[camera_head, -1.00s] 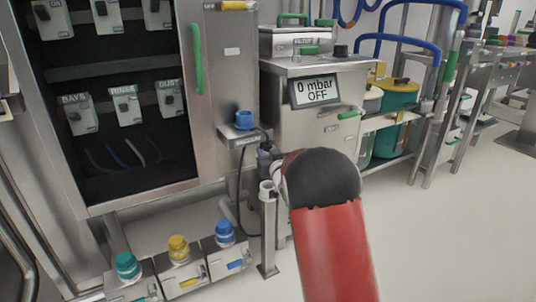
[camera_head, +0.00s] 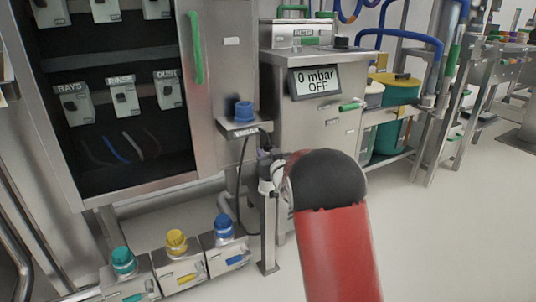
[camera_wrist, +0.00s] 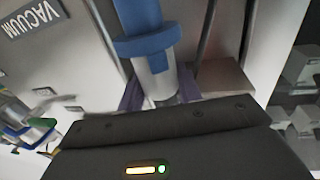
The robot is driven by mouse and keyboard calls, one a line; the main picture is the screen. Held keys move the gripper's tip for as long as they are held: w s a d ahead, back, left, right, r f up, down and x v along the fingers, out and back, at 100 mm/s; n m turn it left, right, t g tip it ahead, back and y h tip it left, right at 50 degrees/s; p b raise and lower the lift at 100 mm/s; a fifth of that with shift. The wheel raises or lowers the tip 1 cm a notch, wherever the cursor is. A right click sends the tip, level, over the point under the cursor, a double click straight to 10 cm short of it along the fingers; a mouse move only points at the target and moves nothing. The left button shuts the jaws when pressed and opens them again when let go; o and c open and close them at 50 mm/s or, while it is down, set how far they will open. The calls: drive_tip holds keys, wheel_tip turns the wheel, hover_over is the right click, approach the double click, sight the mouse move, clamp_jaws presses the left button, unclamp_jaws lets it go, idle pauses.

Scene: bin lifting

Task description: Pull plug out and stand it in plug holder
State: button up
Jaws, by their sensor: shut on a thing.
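My gripper (camera_wrist: 160,98) is shut on the plug (camera_wrist: 150,70), a silver body with a blue collar, in the wrist view. The silver part sits between the purple fingers. In the head view my gripper (camera_head: 266,160) is partly hidden behind my red and black arm, and the plug can hardly be made out. The slim grey post that looks like the plug holder (camera_head: 269,232) stands upright on the floor, directly below my gripper. Its top is close under the fingers. I cannot tell whether the plug is inside it. A blue socket (camera_head: 243,112) is on a wall bracket, up and left of my gripper.
A steel cart (camera_head: 330,125) with a display reading "0 mbar OFF" stands behind, to the right. An open cabinet with a green handle (camera_head: 196,52) is on the left. Several boxes with coloured knobs (camera_head: 176,243) are low left. A black cable hangs beside the post. Floor is free on the right.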

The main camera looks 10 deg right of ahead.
drive_tip(key=shift+f+b, duration=1.1)
drive_tip(key=shift+b, duration=0.15)
drive_tip(key=shift+f+b, duration=0.5)
drive_tip(key=shift+b, duration=0.05)
drive_tip(key=shift+f, duration=0.7)
idle(0.9)
drive_tip(key=o, duration=1.2)
drive_tip(key=shift+o, duration=0.2)
drive_tip(key=s+d, duration=0.1)
drive_tip(key=s, duration=0.6)
drive_tip(key=shift+s, duration=0.35)
drive_tip(key=shift+r, duration=0.1)
